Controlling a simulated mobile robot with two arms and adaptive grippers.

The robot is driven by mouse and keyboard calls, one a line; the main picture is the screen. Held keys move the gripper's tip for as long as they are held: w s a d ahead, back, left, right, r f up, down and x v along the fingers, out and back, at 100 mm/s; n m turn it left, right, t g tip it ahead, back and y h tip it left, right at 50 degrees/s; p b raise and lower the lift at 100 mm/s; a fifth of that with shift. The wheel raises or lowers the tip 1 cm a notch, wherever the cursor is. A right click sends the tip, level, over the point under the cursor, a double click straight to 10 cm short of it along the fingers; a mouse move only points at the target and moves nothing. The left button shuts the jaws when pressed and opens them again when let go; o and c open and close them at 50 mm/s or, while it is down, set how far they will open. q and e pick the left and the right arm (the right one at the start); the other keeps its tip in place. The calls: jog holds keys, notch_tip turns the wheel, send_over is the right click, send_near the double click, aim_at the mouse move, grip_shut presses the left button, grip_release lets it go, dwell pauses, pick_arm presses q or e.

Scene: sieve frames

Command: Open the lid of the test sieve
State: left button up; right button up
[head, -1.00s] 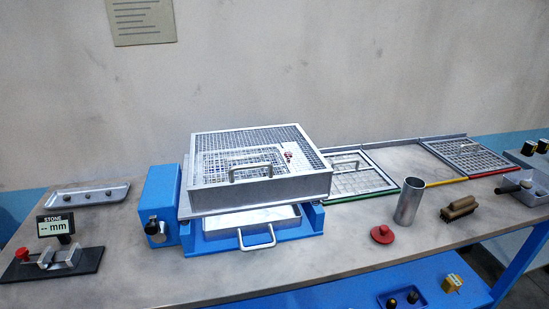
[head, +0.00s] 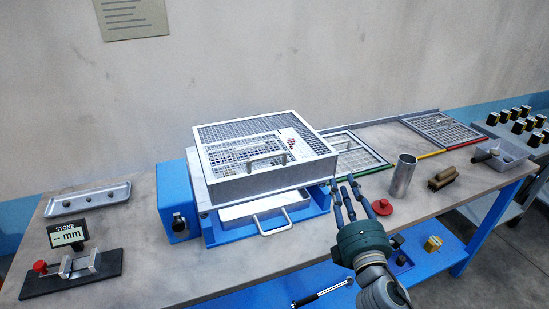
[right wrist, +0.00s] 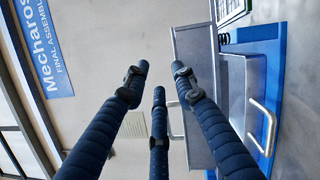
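The test sieve (head: 262,182) is a square metal box on a blue base. Its mesh lid (head: 235,130) lies flat and closed on top, with a grey handle (head: 266,160) near the front edge and a small red part near the right. The sieve's grey side (right wrist: 195,95) also shows in the right wrist view, turned on its side. My right gripper (head: 351,184) is open and empty, to the right of the sieve and apart from it. Its three fingers (right wrist: 157,80) are spread in the right wrist view. My left gripper is not in view.
A pull-out tray with a handle (head: 273,223) sits below the sieve. To the right are sieve frames (head: 350,160), a metal cylinder (head: 404,176), a red knobbed disc (head: 382,207) and a brush (head: 442,179). A gauge (head: 68,235) stands at left. The bench front is mostly clear.

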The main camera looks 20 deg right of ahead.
aim_at(271, 157)
jog(key=w+a+r+n+y, duration=0.1)
jog(key=a+r+n+y, duration=0.55)
jog(key=n, duration=0.85)
jog(key=w+a+r+n+y, duration=0.1)
jog(key=a+r+n+y, duration=0.6)
jog(key=n, duration=0.8)
jog(key=w+d+f+n+g+h, duration=0.25)
jog(key=d+f+n+g, duration=0.2)
jog(key=f+n, duration=0.5)
jog(key=shift+t+y, duration=0.25)
jog(key=shift+y, duration=0.15)
jog(key=p+x, duration=0.1)
jog(key=x, duration=0.2)
jog(key=p+x, duration=0.2)
jog(key=x, duration=0.1)
jog(key=p+x, duration=0.1)
jog(key=x, duration=0.2)
jog(key=shift+w+r, duration=0.3)
jog(key=shift+r, duration=0.05)
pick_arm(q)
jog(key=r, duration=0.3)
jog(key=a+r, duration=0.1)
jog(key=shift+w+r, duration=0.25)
pick_arm(e)
jog(key=shift+w+a+f, duration=0.25)
jog(key=shift+w, duration=0.2)
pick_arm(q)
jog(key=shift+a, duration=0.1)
pick_arm(e)
grip_shut()
